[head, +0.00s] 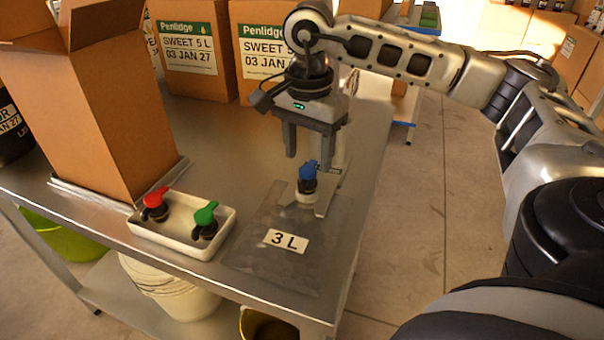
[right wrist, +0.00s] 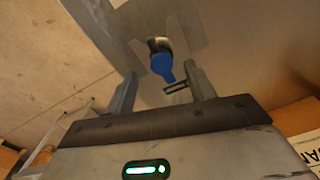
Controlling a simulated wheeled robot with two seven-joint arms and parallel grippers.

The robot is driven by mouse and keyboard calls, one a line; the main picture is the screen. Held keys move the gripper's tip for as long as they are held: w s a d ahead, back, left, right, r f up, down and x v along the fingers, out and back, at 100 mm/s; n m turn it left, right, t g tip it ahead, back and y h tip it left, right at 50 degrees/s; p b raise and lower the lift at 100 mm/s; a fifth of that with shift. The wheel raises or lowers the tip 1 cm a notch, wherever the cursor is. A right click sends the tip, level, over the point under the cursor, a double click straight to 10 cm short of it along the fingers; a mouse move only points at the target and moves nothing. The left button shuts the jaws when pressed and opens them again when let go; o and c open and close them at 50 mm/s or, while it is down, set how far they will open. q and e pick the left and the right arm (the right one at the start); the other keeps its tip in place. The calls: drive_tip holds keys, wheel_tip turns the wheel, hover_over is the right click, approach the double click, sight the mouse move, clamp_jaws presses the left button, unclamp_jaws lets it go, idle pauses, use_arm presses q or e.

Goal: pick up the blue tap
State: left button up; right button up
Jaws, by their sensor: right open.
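The blue tap (head: 308,176) sits upright on the spout of the flat, clear 3 L pouch (head: 265,265) near the right edge of the metal table. My right gripper (head: 309,160) is open, fingers pointing down, just above and behind the blue tap. In the right wrist view the blue tap (right wrist: 162,66) shows between and beyond the two open fingers (right wrist: 160,90). I cannot tell whether a finger touches it. My left gripper is in neither view.
A white tray (head: 140,226) with a red tap (head: 155,203) and a green tap (head: 206,217) lies left of the pouch. An open cardboard box (head: 110,120) stands at the left. Labelled boxes (head: 190,55) stand behind. The metal table (head: 225,140) is bare between them.

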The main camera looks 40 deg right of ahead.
sight(307, 170)
wheel_tip(307, 170, down, 6)
drive_tip(key=shift+w+r+p, duration=0.1)
drive_tip(key=shift+r+p, duration=0.05)
drive_tip(key=shift+p, duration=0.15)
drive_tip(key=c, duration=0.9)
drive_tip(key=shift+r, duration=0.1)
drive_tip(key=shift+c, duration=0.2)
